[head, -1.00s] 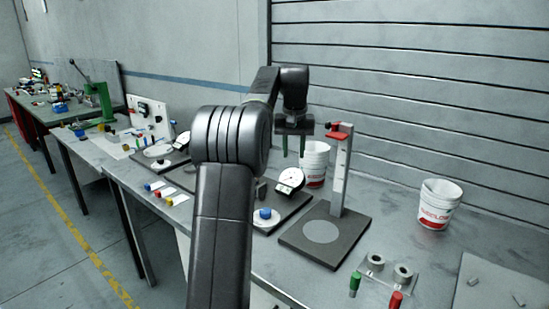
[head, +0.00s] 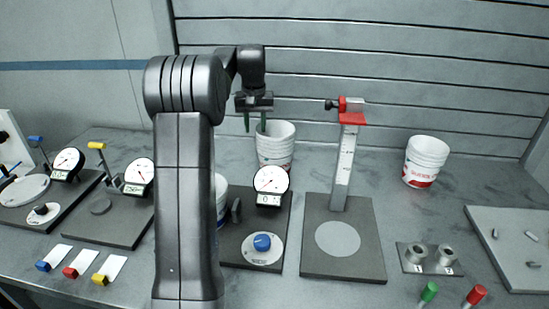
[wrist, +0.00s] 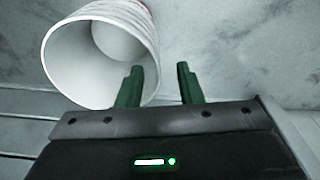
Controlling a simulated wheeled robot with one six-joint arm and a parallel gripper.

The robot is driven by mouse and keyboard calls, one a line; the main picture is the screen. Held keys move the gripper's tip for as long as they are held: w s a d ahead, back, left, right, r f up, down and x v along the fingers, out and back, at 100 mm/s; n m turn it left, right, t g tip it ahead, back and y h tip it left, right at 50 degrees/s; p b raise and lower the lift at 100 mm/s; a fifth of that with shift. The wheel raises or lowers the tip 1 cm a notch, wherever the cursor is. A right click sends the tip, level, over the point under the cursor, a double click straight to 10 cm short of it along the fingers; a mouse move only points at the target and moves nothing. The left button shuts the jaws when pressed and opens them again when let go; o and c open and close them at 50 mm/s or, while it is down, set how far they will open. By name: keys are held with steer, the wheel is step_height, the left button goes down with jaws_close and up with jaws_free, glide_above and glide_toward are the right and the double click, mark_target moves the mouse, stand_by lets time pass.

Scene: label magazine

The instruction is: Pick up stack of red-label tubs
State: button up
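A stack of white tubs (head: 276,147) stands at the back middle of the bench, behind the dial gauges, with some red low on its side. A second stack with a red label (head: 427,160) stands at the back right, tilted in view. My gripper (head: 255,122) points down at the left rim of the middle stack. In the wrist view my gripper (wrist: 158,70) is open. Its left finger overlaps the white tub opening (wrist: 75,60), and its right finger is outside. Nothing is clearly held; finger depth cannot be told.
Another tub (head: 221,195) is mostly hidden behind my arm. A height stand with a red slider (head: 343,160) rises between the two stacks. Dial gauges, one of them a black-based gauge (head: 270,184), stand in front. A ring holder (head: 430,258) and grey tray (head: 515,245) are at right.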

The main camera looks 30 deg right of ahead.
mark_target(257, 135)
steer(key=f, duration=0.4)
steer(key=shift+d+f, duration=0.15)
steer(key=shift+d, duration=0.15)
steer(key=shift+s, duration=0.1)
jaws_close()
